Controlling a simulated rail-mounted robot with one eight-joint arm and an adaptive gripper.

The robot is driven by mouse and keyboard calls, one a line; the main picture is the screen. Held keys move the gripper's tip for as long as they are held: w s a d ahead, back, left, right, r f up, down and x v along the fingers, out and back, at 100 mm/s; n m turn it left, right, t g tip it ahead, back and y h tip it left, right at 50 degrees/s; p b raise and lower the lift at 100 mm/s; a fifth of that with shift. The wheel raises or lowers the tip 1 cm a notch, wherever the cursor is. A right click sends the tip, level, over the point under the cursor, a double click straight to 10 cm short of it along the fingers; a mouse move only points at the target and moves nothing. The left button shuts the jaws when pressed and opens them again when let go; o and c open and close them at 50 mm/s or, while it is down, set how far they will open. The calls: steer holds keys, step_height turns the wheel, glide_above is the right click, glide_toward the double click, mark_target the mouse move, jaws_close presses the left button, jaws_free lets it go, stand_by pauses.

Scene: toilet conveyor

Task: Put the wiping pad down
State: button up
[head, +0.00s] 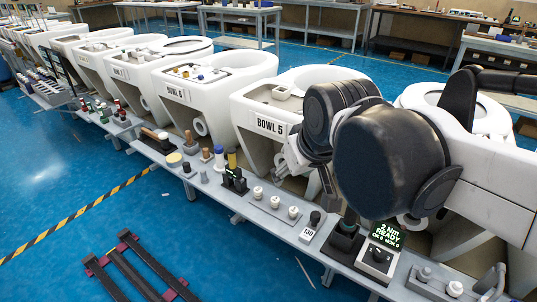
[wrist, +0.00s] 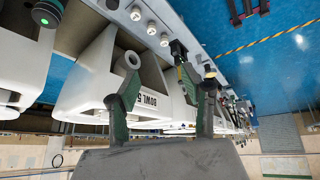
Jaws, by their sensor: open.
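My gripper (wrist: 167,90) is open in the wrist view, with its two green-faced fingers spread apart and nothing visible held between them. In the head view my gripper is partly hidden behind my dark wrist, over the front shelf before the toilet bowl labelled BOWL 5 (head: 255,108). I cannot pick out the wiping pad for certain.
The grey shelf (head: 215,190) carries bottles, a plate with white knobs (head: 276,202) and a small display reading READY (head: 386,235). More white bowls stand in a row to the left and right. The blue floor (head: 60,180) in front is mostly clear, with a dark rack (head: 140,268).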

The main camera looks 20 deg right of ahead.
steer(key=s+d+f+m, duration=0.1)
steer(key=s+f, duration=0.3)
steer(key=s, duration=0.1)
steer(key=shift+s+f+m+t, duration=0.2)
steer(key=shift+s+m+t, duration=0.1)
steer(key=shift+s+t, duration=0.1)
steer(key=shift+d+r, duration=0.1)
step_height(320, 180, up, 9)
steer(key=p, duration=0.9)
steer(key=shift+r+p, duration=0.2)
steer(key=shift+p, duration=0.1)
steer(key=shift+o, duration=0.4)
